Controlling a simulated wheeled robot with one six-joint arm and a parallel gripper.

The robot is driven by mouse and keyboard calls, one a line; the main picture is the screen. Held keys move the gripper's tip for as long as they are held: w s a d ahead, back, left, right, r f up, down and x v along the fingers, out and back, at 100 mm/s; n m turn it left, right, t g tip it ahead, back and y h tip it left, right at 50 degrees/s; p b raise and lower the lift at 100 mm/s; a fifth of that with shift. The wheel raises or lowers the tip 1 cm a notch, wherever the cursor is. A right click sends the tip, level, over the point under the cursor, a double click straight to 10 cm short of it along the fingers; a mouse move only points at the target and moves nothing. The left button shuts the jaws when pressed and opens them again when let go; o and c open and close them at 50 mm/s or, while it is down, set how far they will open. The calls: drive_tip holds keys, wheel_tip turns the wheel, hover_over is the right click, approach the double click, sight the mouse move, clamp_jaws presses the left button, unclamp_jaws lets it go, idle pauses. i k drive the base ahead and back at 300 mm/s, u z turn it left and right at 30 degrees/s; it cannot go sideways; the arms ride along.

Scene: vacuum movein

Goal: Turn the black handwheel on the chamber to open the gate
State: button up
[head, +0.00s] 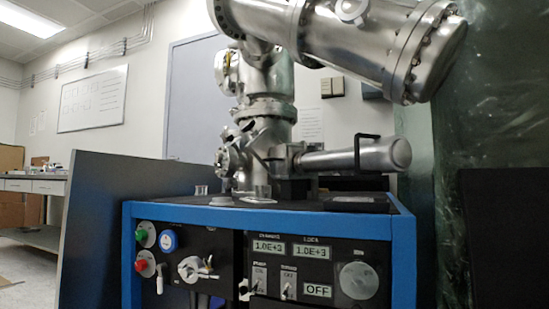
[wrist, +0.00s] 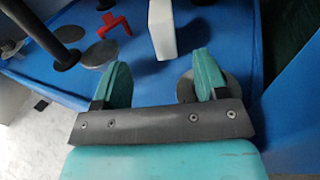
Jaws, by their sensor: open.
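The steel chamber (head: 268,85) stands on a blue-framed cabinet in the head view. No full black wheel rim can be made out on it. A black bracket-like part (head: 367,137) sits around a horizontal steel cylinder (head: 340,160) on its right side; I cannot tell whether this is the handwheel. My gripper (wrist: 162,78) shows only in the wrist view. Its two teal fingers are apart with nothing between them, above a blue surface (wrist: 150,85). A dark post with a round end (wrist: 66,50) is at upper left there, apart from the fingers.
In the wrist view, a white block (wrist: 162,28), a red bracket (wrist: 114,23) and a grey disc (wrist: 98,53) lie ahead of the fingers. Another disc (wrist: 237,85) is partly behind the right finger. The cabinet (head: 300,222) has a front panel with displays, switches and knobs.

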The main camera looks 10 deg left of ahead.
sight(248, 127)
drive_tip(key=u, duration=0.9)
